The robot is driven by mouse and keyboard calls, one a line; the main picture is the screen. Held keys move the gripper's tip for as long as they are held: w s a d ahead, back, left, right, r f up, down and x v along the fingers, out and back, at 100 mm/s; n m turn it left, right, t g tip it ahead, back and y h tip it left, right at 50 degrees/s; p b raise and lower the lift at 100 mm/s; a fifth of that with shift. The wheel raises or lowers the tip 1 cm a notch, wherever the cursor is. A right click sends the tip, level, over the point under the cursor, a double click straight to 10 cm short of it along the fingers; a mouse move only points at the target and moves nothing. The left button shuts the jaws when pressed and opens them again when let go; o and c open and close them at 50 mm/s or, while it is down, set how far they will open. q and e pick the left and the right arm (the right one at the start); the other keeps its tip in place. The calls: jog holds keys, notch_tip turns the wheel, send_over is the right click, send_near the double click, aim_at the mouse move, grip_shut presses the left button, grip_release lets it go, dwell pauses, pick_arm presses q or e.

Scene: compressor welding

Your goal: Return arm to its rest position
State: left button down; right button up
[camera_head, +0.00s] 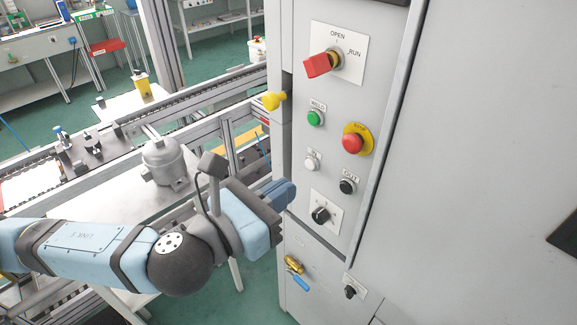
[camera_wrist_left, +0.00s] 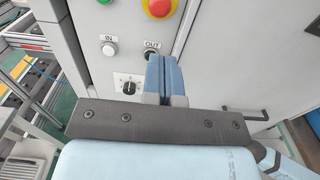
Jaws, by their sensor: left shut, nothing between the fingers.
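My left arm comes in from the left in the head view, and my left gripper (camera_head: 287,191) is in front of the grey control cabinet (camera_head: 471,160). In the left wrist view the blue fingers of my left gripper (camera_wrist_left: 164,60) are together with nothing between them. The fingertips appear over the area just below the black OUT button (camera_wrist_left: 152,47); I cannot tell whether they touch the panel. My right gripper is in neither view.
The panel carries a red switch handle (camera_head: 317,65), green button (camera_head: 315,118), red emergency stop (camera_head: 352,141) and black knob (camera_head: 320,215). A grey compressor (camera_head: 164,161) stands on the bench behind my arm. A yellow knob (camera_head: 272,101) sticks out from the cabinet's left edge.

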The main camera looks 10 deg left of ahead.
pick_arm(q)
jog(key=shift+f, duration=0.1)
notch_tip(320, 180, down, 16)
jog(key=w+n+g+y, duration=0.1)
jog(key=w+n+y, duration=0.15)
jog(key=n, duration=1.85)
jog(key=s+a+f+n+g+y, duration=0.1)
jog(key=s+a+f+n, duration=0.3)
jog(key=f+n, duration=0.2)
jog(key=s+a+f+n+y, duration=0.2)
jog(key=f+n, duration=0.4)
jog(key=f, duration=0.3)
jog(key=s+a+f+n+g+y, duration=0.1)
jog(key=s+a+f+n+y, duration=0.1)
jog(key=s+a+f+n, duration=0.3)
notch_tip(320, 180, down, 3)
jog(key=shift+s+a+n+g, duration=0.35)
jog(key=shift+a+n, duration=0.2)
jog(key=shift+n, duration=0.55)
